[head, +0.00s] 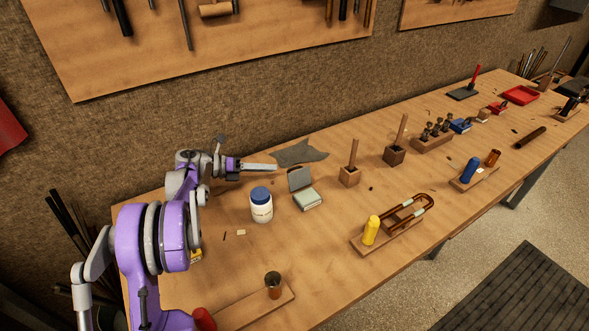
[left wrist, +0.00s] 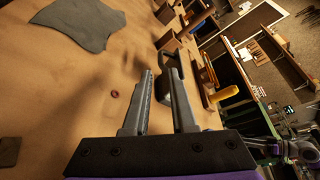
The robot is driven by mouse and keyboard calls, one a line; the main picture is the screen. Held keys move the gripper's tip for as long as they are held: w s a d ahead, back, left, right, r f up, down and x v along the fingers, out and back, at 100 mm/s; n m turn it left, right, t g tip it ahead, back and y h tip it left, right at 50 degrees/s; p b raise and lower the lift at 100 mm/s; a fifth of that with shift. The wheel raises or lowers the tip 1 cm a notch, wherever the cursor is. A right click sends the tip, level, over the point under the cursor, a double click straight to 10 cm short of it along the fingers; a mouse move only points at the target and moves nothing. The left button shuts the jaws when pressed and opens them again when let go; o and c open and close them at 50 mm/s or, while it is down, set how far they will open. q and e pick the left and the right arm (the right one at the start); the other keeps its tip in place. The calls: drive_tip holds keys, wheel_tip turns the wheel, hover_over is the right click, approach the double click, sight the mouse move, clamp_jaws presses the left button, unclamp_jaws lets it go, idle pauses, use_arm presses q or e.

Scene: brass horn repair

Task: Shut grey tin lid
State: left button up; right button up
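The grey tin (head: 308,200) stands on the bench with its lid (head: 299,179) raised, hinged up on the far side. My left gripper (head: 277,167) is just left of the raised lid, its fingers pointing right, above the bench. In the left wrist view its two fingers (left wrist: 162,73) are apart with nothing clearly held between them. A dark grey shape (left wrist: 173,60) by the right fingertip looks like the tin or its lid, partly hidden by that finger. I cannot tell whether they touch. My right gripper is not seen.
A white jar with a blue cap (head: 261,207) stands close left of the tin. A grey cloth-like sheet (head: 299,153) lies behind it. A wooden block with a stick (head: 349,176) stands to the right. The bench in front of the tin is mostly clear.

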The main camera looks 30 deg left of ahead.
sight(293, 169)
use_arm(q)
drive_tip(key=x, duration=0.8)
drive_tip(key=shift+w+d, duration=0.2)
clamp_jaws()
idle(1.1)
